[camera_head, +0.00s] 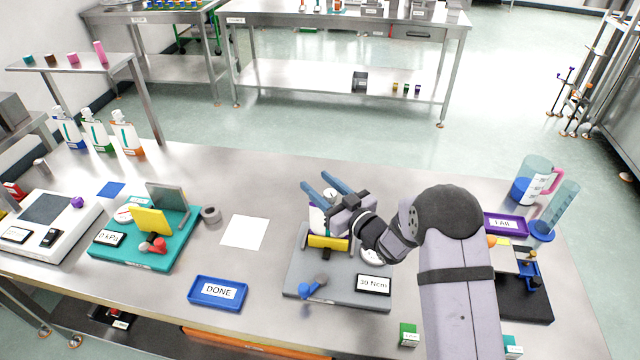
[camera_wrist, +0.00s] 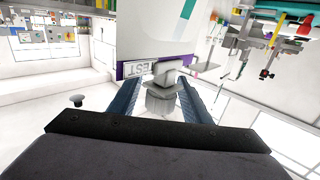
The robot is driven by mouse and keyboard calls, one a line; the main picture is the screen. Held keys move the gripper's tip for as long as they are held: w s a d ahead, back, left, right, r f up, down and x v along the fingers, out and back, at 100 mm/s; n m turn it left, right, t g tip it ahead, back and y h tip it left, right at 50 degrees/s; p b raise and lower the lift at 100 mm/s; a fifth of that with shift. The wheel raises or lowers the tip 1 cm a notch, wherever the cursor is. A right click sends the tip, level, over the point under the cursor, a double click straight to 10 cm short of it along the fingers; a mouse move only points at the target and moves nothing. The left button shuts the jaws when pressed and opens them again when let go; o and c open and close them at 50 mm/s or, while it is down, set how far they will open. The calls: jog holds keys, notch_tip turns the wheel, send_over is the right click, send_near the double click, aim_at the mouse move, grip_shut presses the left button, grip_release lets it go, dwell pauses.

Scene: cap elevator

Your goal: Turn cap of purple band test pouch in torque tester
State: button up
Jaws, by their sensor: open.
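The purple band test pouch (camera_head: 317,220) stands in the torque tester (camera_head: 340,271), behind its yellow clamp plate (camera_head: 328,242), and is partly hidden by my gripper. In the wrist view the pouch (camera_wrist: 160,35) shows its white body, purple band and a TEST label that appears inverted. Its grey cap (camera_wrist: 163,98) lies between my two blue fingers, with gaps visible on both sides. My gripper (camera_head: 316,180) is open around the cap; it also shows in the wrist view (camera_wrist: 160,100). The tester's display (camera_head: 373,284) reads 39 Ncm.
A blue DONE tray (camera_head: 217,293) and white sheet (camera_head: 244,232) lie left of the tester. A teal pressure fixture (camera_head: 145,240) and scale (camera_head: 45,225) stand farther left. Several pouches (camera_head: 97,135) stand at back left. A purple FAIL tray (camera_head: 503,225) and beakers (camera_head: 532,180) are right.

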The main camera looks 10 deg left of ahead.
jog(key=c, duration=1)
jog(key=shift+c, duration=0.2)
jog(key=shift+w+d+f+m+t+h+b, duration=0.1)
jog(key=shift+m+t+h+b, duration=0.4)
jog(key=shift+t+h+b, duration=0.1)
jog(key=h+b, duration=0.1)
jog(key=m+t+h+b, duration=0.1)
jog(key=m+t+h, duration=0.1)
jog(key=shift+w+d+f+b, duration=0.1)
jog(key=shift+w+d+b, duration=0.15)
jog(key=shift+b, duration=0.15)
jog(key=shift+w+d+m+t+h+b, duration=0.1)
jog(key=shift+d+m+t+h+b, duration=0.2)
jog(key=shift+m+t+h+b, duration=0.35)
jog(key=shift+w+d+m+t+h+b, duration=0.1)
jog(key=shift+d+m+t+h+b, duration=0.2)
jog(key=shift+m+h+b, duration=0.5)
jog(key=shift+r+h, duration=0.2)
jog(key=shift+h, duration=0.35)
jog(key=o, duration=1)
jog(key=shift+o, duration=0.2)
